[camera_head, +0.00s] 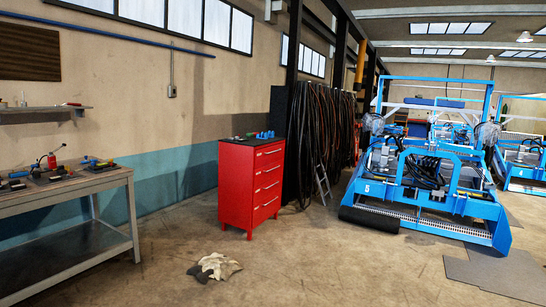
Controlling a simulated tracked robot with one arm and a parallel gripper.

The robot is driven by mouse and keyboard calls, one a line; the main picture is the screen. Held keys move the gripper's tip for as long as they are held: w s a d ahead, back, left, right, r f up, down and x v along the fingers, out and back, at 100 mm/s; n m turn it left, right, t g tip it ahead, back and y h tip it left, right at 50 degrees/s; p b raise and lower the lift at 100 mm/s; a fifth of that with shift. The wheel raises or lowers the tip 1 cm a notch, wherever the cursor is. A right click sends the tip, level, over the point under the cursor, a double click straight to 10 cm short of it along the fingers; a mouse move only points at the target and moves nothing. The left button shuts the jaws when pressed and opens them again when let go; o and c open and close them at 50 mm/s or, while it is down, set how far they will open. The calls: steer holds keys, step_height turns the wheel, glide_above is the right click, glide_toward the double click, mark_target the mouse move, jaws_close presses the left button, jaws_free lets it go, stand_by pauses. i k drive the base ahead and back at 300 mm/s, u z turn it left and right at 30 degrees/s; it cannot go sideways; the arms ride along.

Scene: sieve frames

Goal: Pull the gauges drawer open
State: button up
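A red drawer cabinet (238,190) stands upright on the concrete floor near the middle of the view. Its front faces right and has several drawers stacked one above another, each with a pale handle strip. All its drawers look shut. Any labels are too small to read, so I cannot tell which is the gauges drawer. Small blue items lie on its dark top. My gripper is not in view.
A grey workbench (72,190) with tools stands at the left. A crumpled pale cloth (214,267) lies on the floor before the cabinet. Hanging hoses (322,135) and a small ladder (321,181) are behind it. A blue machine (440,170) stands right.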

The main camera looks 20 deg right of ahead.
mark_target(258, 152)
steer(key=z, duration=0.35)
steer(key=i, duration=2.1)
steer(key=z, duration=0.5)
steer(key=i, duration=4)
steer(key=u, duration=0.45)
steer(key=i, duration=1.5)
steer(key=u, duration=0.5)
steer(key=i, duration=1.05)
steer(key=u, duration=0.2)
